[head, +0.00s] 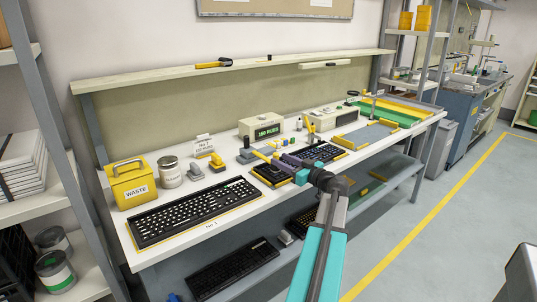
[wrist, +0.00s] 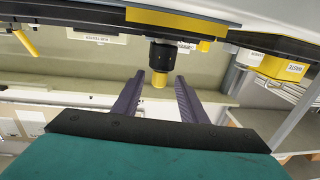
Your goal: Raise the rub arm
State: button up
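My gripper (head: 283,163) reaches over the middle of the bench in the head view, its purple fingers pointing left. In the wrist view, which looks upside down, my gripper (wrist: 160,78) is open. The post belongs to a black and yellow device (wrist: 175,20). I cannot tell for sure that this is the rub arm. In the head view my gripper partly hides the small yellow and black parts (head: 262,155) there.
A large black keyboard (head: 190,212) lies at the front left of the white bench (head: 150,258). A yellow waste box (head: 132,182) and a can (head: 171,172) stand behind it. A cream box with a green display (head: 262,129) stands behind my gripper. A smaller keyboard (head: 322,152) lies to the right.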

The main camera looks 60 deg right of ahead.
aim_at(269, 161)
jog(key=shift+p+x, duration=0.6)
jog(key=shift+x, duration=3.3)
jog(key=shift+c, duration=0.5)
grip_shut()
